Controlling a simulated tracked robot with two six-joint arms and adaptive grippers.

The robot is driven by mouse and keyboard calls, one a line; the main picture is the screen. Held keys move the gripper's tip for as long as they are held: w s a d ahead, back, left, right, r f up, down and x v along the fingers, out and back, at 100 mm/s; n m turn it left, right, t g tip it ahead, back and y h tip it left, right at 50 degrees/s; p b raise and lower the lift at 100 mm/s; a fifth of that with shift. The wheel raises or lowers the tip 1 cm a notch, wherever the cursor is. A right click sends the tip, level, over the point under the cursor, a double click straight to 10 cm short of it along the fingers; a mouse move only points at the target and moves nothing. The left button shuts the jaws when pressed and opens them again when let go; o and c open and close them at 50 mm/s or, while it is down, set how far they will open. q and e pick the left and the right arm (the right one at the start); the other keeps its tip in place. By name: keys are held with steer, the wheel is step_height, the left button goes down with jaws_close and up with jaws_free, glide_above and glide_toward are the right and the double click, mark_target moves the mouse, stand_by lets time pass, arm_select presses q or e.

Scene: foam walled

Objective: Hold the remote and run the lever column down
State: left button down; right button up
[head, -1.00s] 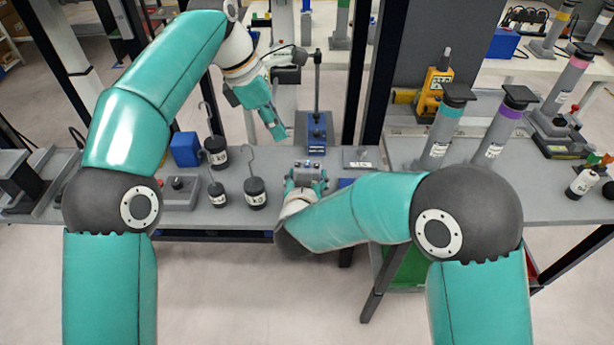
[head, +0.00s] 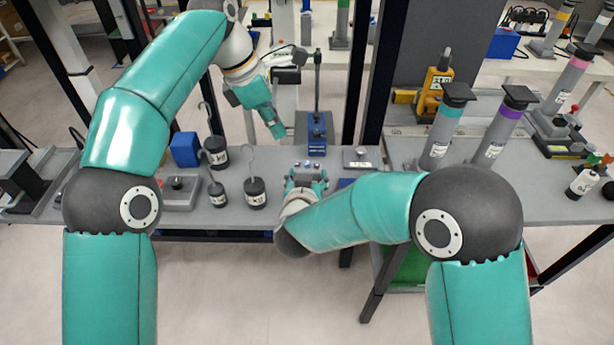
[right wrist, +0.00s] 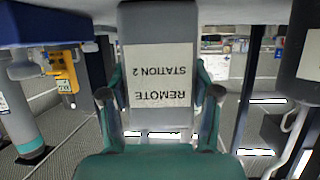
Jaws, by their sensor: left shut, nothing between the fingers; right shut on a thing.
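The remote (head: 306,165) is a small grey box with buttons on top, at the middle of the bench's front. My right gripper (head: 306,182) is shut on it. In the right wrist view the remote (right wrist: 159,70) sits between the fingers of the right gripper (right wrist: 160,100), its label "REMOTE STATION 2" upside down. A thin dark upright post on a blue base (head: 316,130) stands just behind the remote; it looks like the lever column, but no label on it is readable. My left gripper (head: 279,132) is shut and empty, pointing down left of that base, apart from the remote.
Several dark hooked weights (head: 255,193) and a blue block (head: 185,149) stand on the bench to the left. A small grey plate (head: 361,157) lies right of the post. Grey cylinders with teal (head: 443,127) and purple (head: 505,122) bands stand farther right.

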mark_target(296, 165)
stand_by(0.4)
arm_select(q)
steer(key=w+d+f+m+t+h, duration=0.1)
steer(key=w+d+m+t+h, duration=0.15)
steer(key=w+d+m, duration=0.2)
steer(key=s+r, duration=0.1)
steer(key=s+r+t, duration=0.1)
steer(key=s, duration=0.1)
steer(key=s+a+r+t+h, duration=0.1)
steer(key=shift+s, duration=0.2)
steer(key=shift+f, duration=0.15)
steer(key=shift+f, duration=4.3)
